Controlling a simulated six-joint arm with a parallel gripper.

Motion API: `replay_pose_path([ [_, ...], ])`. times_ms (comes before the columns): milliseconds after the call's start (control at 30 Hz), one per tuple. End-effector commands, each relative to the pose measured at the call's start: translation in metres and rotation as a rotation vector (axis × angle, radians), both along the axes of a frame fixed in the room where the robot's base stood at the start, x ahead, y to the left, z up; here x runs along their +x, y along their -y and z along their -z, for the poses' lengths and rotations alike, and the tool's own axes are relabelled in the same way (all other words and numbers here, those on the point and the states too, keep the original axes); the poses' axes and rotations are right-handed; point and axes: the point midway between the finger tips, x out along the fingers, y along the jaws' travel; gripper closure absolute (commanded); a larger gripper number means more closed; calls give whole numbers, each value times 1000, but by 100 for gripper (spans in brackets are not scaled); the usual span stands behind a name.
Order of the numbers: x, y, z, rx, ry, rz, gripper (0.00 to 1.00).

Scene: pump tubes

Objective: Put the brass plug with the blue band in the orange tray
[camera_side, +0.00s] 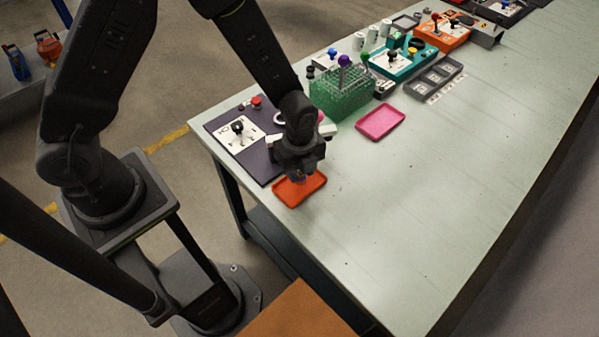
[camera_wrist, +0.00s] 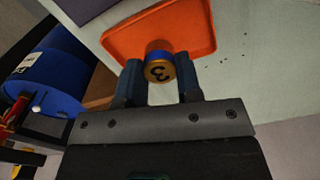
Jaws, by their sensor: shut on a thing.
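The brass plug (camera_wrist: 160,70) shows in the wrist view, with a 3 on its end and a blue band around it. My gripper (camera_wrist: 160,84) is shut on the plug, one finger on each side. The orange tray (camera_wrist: 200,30) lies beyond the plug in that view, and the plug overlaps its near edge. In the side view, my gripper (camera_side: 300,178) is over the far part of the orange tray (camera_side: 300,195) at the table's near left. The plug is hardly visible there, and its height above the tray is hard to tell.
A dark panel with a joystick (camera_side: 238,127) lies left of the tray. A green rack (camera_side: 342,95) with coloured-top pieces and a pink tray (camera_side: 381,122) stand farther back. Teal (camera_side: 400,62) and orange (camera_side: 443,32) boxes are beyond. The table's right side is clear.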

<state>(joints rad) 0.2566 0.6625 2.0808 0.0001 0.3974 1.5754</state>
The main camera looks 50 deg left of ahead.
Motion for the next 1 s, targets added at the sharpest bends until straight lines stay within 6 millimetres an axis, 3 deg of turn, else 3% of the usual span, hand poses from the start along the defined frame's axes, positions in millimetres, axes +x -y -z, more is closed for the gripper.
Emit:
replay_pose_path([
  [167,0,0,19,-1,0,0,100],
  [533,1,0,22,-1,1,0,100],
  [567,0,-1,23,-1,1,0,67],
  [800,0,-1,22,-1,1,0,44],
  [1000,0,-1,22,-1,1,0,42],
])
